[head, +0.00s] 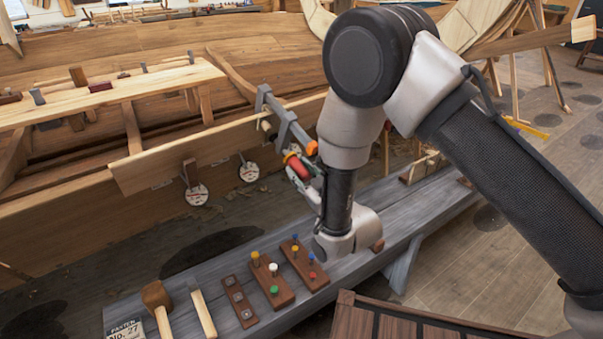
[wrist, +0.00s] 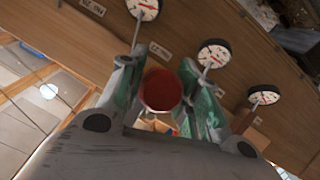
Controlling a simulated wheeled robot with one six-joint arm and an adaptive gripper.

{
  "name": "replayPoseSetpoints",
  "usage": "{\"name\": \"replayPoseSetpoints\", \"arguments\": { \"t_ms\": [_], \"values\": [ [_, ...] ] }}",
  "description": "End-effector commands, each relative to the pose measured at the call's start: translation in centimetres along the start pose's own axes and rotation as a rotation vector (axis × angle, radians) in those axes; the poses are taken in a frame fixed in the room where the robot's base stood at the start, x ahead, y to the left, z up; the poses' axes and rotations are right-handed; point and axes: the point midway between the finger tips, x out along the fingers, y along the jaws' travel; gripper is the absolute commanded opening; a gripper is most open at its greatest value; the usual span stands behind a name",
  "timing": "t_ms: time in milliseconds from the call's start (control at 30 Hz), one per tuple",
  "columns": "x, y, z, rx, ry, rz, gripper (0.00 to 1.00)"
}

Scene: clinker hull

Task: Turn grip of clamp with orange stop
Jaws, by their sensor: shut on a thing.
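A grey clamp (head: 283,116) sits on the upper edge of a hull plank, with an orange stop (head: 312,148) at its right end. Its red grip (head: 297,165) hangs just below. My gripper (head: 301,180) is at this grip, its fingers partly hidden behind my arm. In the wrist view, the round red end of the grip (wrist: 160,90) lies between the green finger pads of my gripper (wrist: 162,92), which is shut on it. The clamp's bar and orange stop are not clear in the wrist view.
Dial gauges (head: 196,194) hang along the plank (head: 225,140) close to the grip; several show in the wrist view (wrist: 214,55).

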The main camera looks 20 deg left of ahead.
Motion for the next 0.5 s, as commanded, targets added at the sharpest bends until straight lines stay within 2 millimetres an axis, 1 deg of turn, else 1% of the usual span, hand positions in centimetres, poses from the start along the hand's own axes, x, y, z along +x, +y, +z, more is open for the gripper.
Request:
{"name": "replayPoseSetpoints", "arguments": {
  "t_ms": [167,500],
  "values": [
    [-0.01,0.07,0.04,0.076,-0.002,-0.031,0.09],
    [0.00,0.01,0.03,0.290,-0.001,-0.118,0.09]
  ]
}}
